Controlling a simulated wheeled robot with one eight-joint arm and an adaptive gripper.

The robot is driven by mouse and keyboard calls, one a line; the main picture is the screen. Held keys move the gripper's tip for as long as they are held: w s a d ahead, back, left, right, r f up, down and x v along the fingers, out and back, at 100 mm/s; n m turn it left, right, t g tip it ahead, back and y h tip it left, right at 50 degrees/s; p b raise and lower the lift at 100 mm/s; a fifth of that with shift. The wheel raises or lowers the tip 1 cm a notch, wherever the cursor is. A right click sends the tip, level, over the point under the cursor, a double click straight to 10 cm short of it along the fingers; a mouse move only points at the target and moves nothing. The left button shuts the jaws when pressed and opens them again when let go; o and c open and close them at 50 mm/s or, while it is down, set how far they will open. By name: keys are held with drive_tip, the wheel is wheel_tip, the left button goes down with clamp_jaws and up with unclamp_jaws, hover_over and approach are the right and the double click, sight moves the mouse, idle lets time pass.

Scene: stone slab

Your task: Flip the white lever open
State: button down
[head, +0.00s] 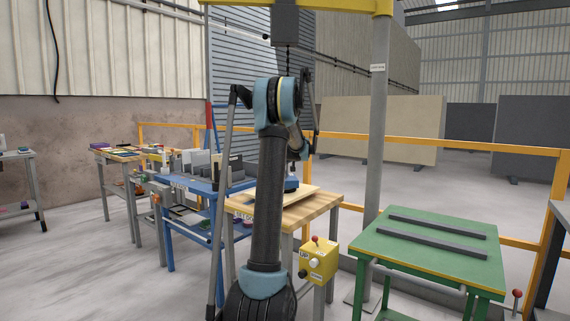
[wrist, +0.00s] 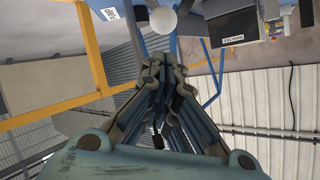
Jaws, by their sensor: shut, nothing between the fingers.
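A white rounded knob (wrist: 163,20) shows at the top of the wrist view, beyond my fingertips; it may be the white lever's end, but its base and hinge are not clear. My gripper (wrist: 160,72) is shut and empty, with its tips below the knob in that picture and apart from it. I cannot tell the distance in depth. In the head view my own arm covers much of the work area, and I cannot make out the white lever there.
A wooden table (head: 325,203) holds a board with a blue object (head: 292,184). A yellow control box (head: 319,262) with a red-balled lever stands in front. A green table (head: 425,262) with two dark bars is at right. A yellow railing (head: 480,147) runs behind.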

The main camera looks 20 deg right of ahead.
drive_tip(key=s+d+r, duration=0.1)
drive_tip(key=s+r, duration=0.6)
drive_tip(key=s, duration=0.2)
idle(0.4)
drive_tip(key=shift+d+r, duration=0.1)
